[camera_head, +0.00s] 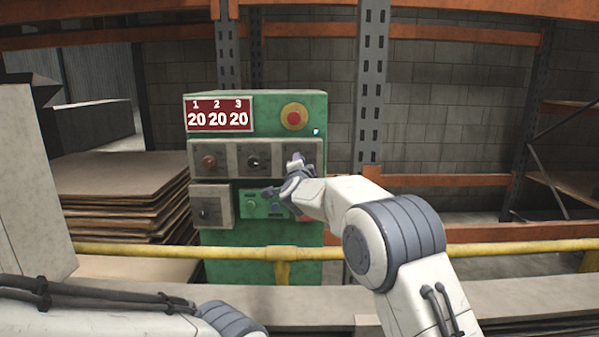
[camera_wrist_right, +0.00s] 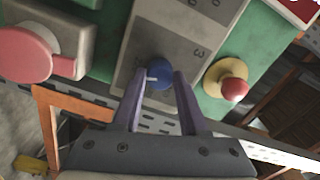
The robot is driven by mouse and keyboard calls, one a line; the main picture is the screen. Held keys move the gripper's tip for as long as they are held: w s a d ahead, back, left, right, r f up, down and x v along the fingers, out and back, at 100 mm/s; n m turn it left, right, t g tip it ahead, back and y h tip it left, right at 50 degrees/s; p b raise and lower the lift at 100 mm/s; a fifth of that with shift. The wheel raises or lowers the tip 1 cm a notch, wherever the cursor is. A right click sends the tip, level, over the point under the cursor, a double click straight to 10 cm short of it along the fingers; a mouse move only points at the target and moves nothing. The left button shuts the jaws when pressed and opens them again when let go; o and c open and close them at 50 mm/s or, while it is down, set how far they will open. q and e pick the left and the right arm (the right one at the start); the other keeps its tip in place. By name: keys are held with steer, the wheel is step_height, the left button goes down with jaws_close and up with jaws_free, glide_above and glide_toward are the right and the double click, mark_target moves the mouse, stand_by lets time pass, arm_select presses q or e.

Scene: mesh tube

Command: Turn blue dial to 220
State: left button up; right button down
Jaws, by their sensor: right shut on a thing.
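The blue dial (camera_wrist_right: 160,75) is on a grey plate of the control box, near a printed 3, with a light pointer mark toward its left side in the right wrist view. My right gripper (camera_wrist_right: 158,85) is shut on the blue dial, one finger on each side. In the head view my right gripper (camera_head: 294,166) is at the right end of the upper dial row and hides the blue dial. The red display (camera_head: 219,113) on the green cabinet (camera_head: 268,109) reads 20, 20, 20 under 1, 2, 3. My left gripper is not in view.
A reddish dial (camera_head: 209,162) and a black dial (camera_head: 253,161) are left of my gripper. A red button (camera_head: 294,117) is above, and another knob (camera_head: 204,213) is lower left. A yellow rail (camera_head: 400,252) crosses in front of the cabinet. Stacked sheets (camera_head: 115,190) stand left.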

steer(key=shift+m+b, duration=0.3)
steer(key=shift+m, duration=0.4)
steer(key=shift+c, duration=2.2)
jaws_free()
steer(key=shift+s, duration=0.1)
steer(key=s+b, duration=0.2)
steer(key=s, duration=0.8)
steer(key=shift+s, duration=0.15)
